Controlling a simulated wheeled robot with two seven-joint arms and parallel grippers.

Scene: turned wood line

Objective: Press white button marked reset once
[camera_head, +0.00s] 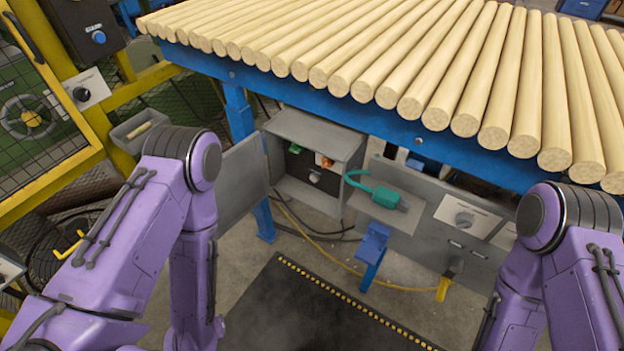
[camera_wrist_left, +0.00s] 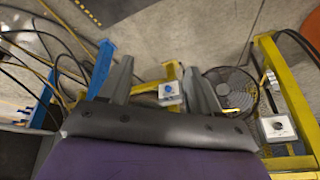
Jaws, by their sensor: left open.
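No button can be read as marked reset. Inside an open grey box (camera_head: 285,125) under the table in the head view are a green part (camera_head: 295,149), an orange part (camera_head: 326,161) and a small pale spot (camera_head: 315,178) on a dark block. The pale spot may be a white button; it is too small to tell. My left gripper (camera_wrist_left: 160,86) is open and empty in the left wrist view. A small pale box with a blue button (camera_wrist_left: 169,90) shows beyond and between its fingers. My right gripper is out of view.
A blue table (camera_head: 240,75) carries a row of wooden poles (camera_head: 440,60) above the box. The box's grey door (camera_head: 242,180) stands open at left. A teal handle (camera_head: 378,191) and a panel with a grey knob (camera_head: 464,219) are to its right. Yellow fencing (camera_head: 90,150) stands left.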

